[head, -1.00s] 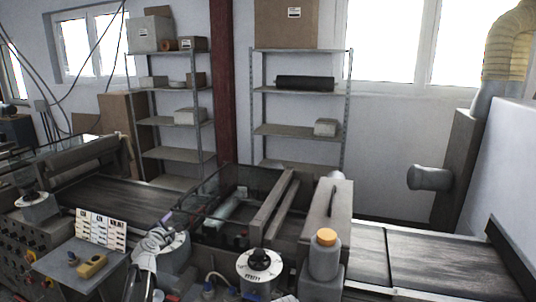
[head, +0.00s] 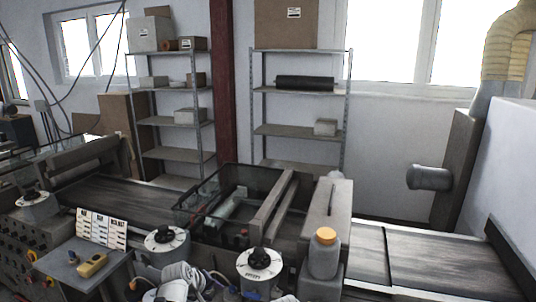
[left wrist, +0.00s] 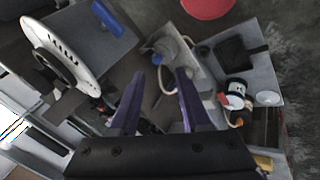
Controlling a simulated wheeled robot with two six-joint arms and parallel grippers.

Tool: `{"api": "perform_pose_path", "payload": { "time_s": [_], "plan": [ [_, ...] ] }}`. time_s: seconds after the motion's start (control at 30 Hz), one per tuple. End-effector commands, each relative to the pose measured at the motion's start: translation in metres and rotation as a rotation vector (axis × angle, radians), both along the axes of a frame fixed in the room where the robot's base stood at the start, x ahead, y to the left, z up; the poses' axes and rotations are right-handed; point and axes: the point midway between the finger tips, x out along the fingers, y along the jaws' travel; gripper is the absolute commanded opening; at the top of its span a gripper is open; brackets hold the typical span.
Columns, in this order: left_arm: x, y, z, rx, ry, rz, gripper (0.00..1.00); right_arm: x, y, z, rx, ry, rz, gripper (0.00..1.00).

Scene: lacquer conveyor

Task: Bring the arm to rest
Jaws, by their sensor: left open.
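My left gripper shows in the left wrist view (left wrist: 159,80). Its two purple fingers are apart with nothing between them. In the head view, part of my white left arm (head: 180,278) is low at the bottom edge, near the round dial units. Its fingers cannot be made out there. My right gripper is in neither current view.
Dial units with black knobs stand near the arm, one at left (head: 167,240) and one at right (head: 259,264). An orange-capped bottle (head: 324,254) stands right of them. A card stand (head: 101,230) is at left. The conveyor belt (head: 440,262) is clear at right.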

Motion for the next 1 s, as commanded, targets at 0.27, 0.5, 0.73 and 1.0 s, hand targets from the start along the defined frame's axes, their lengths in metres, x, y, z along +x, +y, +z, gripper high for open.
{"api": "perform_pose_path", "payload": {
  "time_s": [0.27,0.5,0.73,1.0],
  "plan": [
    [-0.159,-0.005,-0.039,0.434,0.364,-0.608,0.47,0.0,0.0,0.0,0.0,0.0,0.0,0.5],
    [-0.189,-0.068,-0.039,0.524,0.425,-0.822,0.47,0.0,0.0,0.0,0.0,0.0,0.0,0.5],
    [-0.213,-0.105,-0.038,0.582,0.452,-0.939,0.47,0.0,0.0,0.0,0.0,0.0,0.0,0.5],
    [-0.218,-0.112,-0.038,0.594,0.459,-0.961,0.47,0.0,0.0,0.0,0.0,0.0,0.0,0.5]
  ]
}}
